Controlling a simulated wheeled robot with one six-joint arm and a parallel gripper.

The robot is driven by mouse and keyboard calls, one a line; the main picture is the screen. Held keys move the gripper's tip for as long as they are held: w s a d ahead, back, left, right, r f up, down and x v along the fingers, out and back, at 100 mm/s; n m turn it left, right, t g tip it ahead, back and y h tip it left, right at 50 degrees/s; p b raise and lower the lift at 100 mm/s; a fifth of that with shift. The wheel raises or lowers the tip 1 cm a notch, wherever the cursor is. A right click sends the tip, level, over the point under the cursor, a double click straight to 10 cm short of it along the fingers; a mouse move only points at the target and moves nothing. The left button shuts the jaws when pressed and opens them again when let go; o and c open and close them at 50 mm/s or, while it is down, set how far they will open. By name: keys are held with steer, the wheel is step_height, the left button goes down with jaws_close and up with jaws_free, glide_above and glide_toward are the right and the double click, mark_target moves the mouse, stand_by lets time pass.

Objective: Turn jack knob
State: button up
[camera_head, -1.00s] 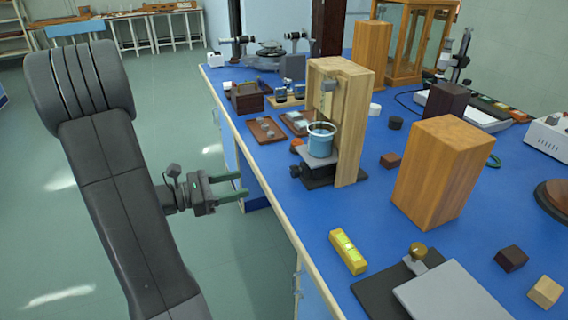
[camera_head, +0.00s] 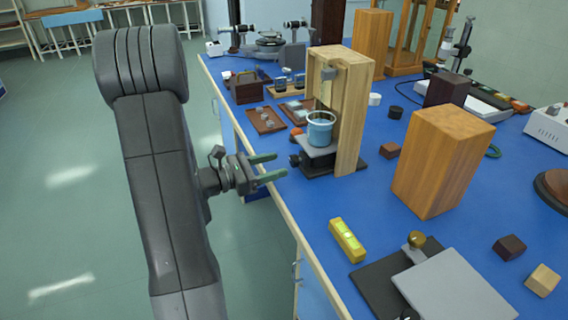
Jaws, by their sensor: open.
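A small lab jack with a dark base (camera_head: 325,169) and a grey top plate (camera_head: 316,152) stands near the left edge of the blue bench. A black jack knob (camera_head: 295,161) sticks out on its left side. A blue pot (camera_head: 320,131) rests on the plate, in front of a wooden frame (camera_head: 350,128). My gripper (camera_head: 280,165) is open and empty, its green-grey fingers pointing right at the knob. The fingertips appear just left of the knob; I cannot tell whether they touch it. A second jack-like device with a grey plate (camera_head: 455,290) and a brass knob (camera_head: 416,240) lies at the front.
A wooden block (camera_head: 440,165) stands right of the frame, and a yellow level (camera_head: 347,240) lies in front. Brown trays (camera_head: 266,121) lie behind the jack. The bench edge (camera_head: 290,225) runs below my gripper, with open floor to the left.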

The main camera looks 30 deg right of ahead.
mark_target(291, 160)
steer(key=shift+s+d, duration=0.15)
steer(key=shift+d, duration=1.6)
steer(key=c, duration=1)
